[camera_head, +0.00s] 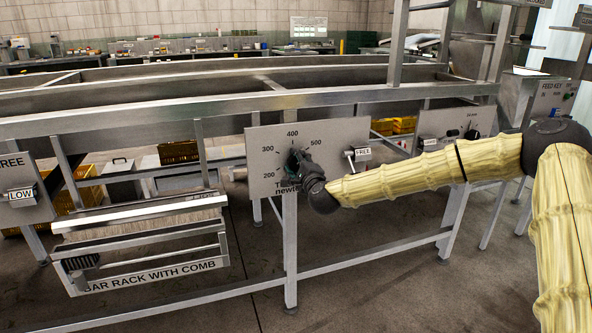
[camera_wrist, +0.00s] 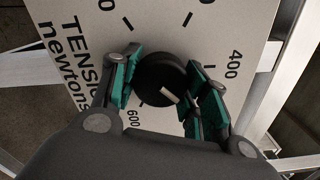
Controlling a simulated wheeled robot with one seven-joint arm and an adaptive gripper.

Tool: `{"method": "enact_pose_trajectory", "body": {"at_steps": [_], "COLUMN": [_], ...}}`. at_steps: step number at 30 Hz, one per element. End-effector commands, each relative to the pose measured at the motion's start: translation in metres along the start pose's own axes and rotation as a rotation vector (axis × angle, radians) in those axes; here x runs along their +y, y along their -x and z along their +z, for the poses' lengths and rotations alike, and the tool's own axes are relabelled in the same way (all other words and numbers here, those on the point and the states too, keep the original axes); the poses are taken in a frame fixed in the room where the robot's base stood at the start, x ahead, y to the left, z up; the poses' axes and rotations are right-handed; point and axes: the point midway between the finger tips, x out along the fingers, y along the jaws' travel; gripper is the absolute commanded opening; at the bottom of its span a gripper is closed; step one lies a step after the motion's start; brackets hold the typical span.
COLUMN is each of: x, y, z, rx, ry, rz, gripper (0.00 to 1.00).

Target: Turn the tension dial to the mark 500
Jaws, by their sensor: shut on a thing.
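The tension dial (camera_wrist: 156,72) is a round black knob with a white pointer bar, on a grey plate (camera_head: 262,177) with a printed scale. In the wrist view my gripper (camera_wrist: 163,82) is shut on the dial, with green-padded fingers at its left and right sides. The pointer bar slants to the lower right, toward the stretch between 400 (camera_wrist: 235,63) and 600 (camera_wrist: 133,118). My fingers cover that stretch, so I cannot read the exact value. In the head view my gripper (camera_head: 299,166) hides the dial; the 500 label (camera_head: 316,142) shows above right.
Another control panel (camera_head: 455,126) is further right, behind my arm. A bar rack with comb (camera_head: 145,277) hangs at the left. Metal frame rails and legs surround the plate; the floor in front is clear.

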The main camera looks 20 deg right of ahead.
Motion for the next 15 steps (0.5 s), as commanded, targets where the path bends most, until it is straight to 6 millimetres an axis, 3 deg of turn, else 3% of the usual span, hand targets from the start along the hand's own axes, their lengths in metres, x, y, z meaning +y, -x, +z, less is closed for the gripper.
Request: {"method": "enact_pose_trajectory", "body": {"at_steps": [15], "x": [0.0019], "y": [0.0], "z": [-0.0033], "rx": [0.005], "ry": [-0.224], "rz": [0.0], "gripper": [0.21]}}
